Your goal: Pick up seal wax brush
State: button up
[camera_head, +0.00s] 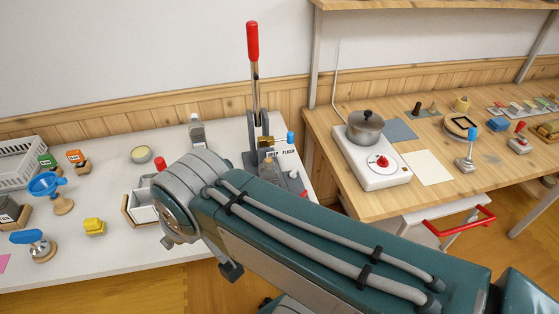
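I cannot pick out a seal wax brush with certainty. On the wooden table, a small dark upright piece (417,109) stands behind a lidded metal pot (366,127); it is too small to identify. A blue-topped upright tool (470,148) with a pale base stands near that table's front. A blue-handled tool (33,239) sits at the front left of the white table. My teal and grey arm crosses the lower middle of the view. My gripper is not clearly visible, and the arm hides part of the white table.
The white table (130,258) holds a red-handled lever press (254,100), a blue funnel (46,184), a white basket (20,160) and a yellow block (94,227). The pot sits on a white hotplate (372,172) on the wooden table (365,208). A red-handled cart (458,220) stands below.

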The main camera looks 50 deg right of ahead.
aim_at(94, 228)
jog(key=j+z, duration=0.15)
jog(key=z, duration=0.2)
jog(key=j+z, duration=0.15)
jog(key=z, duration=0.2)
jog(key=i+j+z, duration=0.1)
jog(key=z, duration=0.2)
jog(key=l+z, duration=0.3)
jog(key=l, duration=0.3)
jog(key=j+u, duration=0.15)
jog(key=u, duration=0.3)
jog(key=j+u, duration=0.2)
jog(key=u, duration=0.25)
jog(key=l+u, duration=0.2)
jog(key=u, duration=0.2)
jog(key=l+u, duration=0.15)
jog(key=u, duration=0.2)
jog(key=i+j+z, duration=0.15)
jog(key=i+j, duration=0.15)
jog(key=i+j+z, duration=0.15)
jog(key=j, duration=0.25)
jog(key=i, duration=0.1)
